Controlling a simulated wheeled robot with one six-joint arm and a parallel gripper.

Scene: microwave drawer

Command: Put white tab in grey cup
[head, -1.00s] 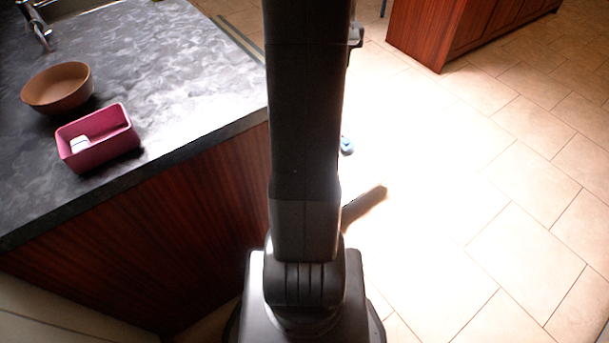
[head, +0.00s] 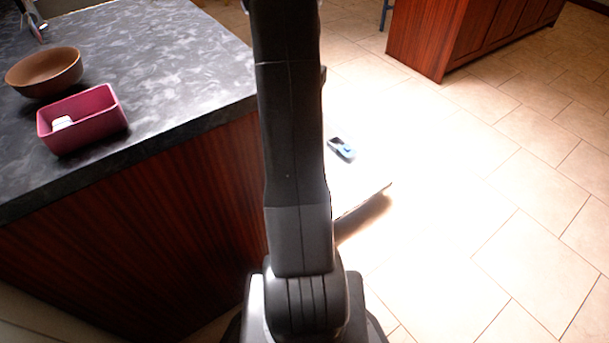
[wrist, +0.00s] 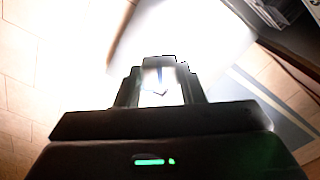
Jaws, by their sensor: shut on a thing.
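In the wrist view my gripper (wrist: 160,78) is shut on a small pale thing (wrist: 158,90) that looks like the white tab. Glare washes out its edges. A bright white surface lies behind the fingertips. In the head view my arm hides the gripper. No grey cup can be made out for certain. A small dark and blue thing (head: 342,150) lies on a bright white panel right of my arm; I cannot tell what it is.
The dark counter (head: 170,60) at left holds a brown bowl (head: 44,72) and a pink box (head: 92,125) with a small white thing (head: 62,123) inside. A red-brown cabinet (head: 440,40) stands at the back. The tiled floor (head: 520,200) at right is clear.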

